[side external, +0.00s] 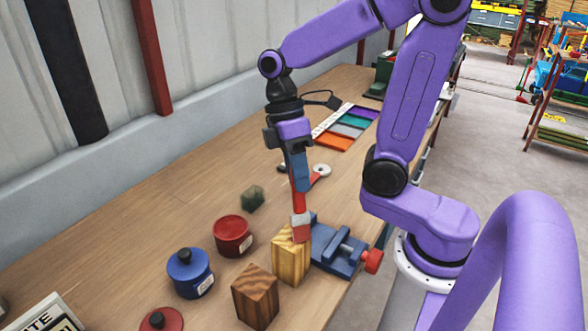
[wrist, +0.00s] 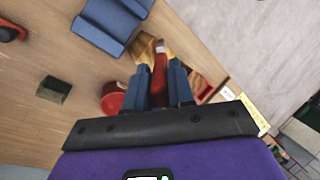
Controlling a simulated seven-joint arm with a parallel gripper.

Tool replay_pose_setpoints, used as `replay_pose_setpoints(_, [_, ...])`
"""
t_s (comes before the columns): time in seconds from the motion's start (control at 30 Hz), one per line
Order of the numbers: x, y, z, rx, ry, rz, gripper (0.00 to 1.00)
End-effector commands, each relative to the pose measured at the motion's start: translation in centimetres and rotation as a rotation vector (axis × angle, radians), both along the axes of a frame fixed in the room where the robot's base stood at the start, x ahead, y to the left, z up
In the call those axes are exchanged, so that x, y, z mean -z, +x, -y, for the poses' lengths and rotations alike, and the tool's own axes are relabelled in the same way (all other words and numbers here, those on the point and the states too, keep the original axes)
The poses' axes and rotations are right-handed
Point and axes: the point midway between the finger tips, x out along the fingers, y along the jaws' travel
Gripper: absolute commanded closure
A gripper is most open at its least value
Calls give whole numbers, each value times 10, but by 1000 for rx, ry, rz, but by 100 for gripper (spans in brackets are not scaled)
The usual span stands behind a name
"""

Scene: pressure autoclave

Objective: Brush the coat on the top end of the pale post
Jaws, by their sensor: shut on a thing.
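The pale post (side external: 290,262) is a square, light wooden block standing upright beside the blue vise (side external: 335,250); I cannot tell if the vise grips it. My gripper (side external: 300,182) is shut on the red handle of a brush (side external: 299,202) that points down. The brush's pale head is at the post's top end, at its right side; whether it touches is hard to tell. In the wrist view the brush (wrist: 159,75) lies between my blue fingers, its tip over the pale post (wrist: 146,47), which is partly hidden.
A darker wooden post (side external: 256,297) stands in front. A red pot (side external: 232,236), a blue pot (side external: 188,273) and a red lid (side external: 161,321) are to the left. A small green block (side external: 252,198) and colour swatches (side external: 350,128) lie farther back. The table's left side is mostly clear.

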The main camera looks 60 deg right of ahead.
Motion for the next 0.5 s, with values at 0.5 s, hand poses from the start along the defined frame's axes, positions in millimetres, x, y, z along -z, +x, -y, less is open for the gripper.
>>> replay_pose_setpoints(0.5, [0, 0, -10, -5, -1, 0, 100])
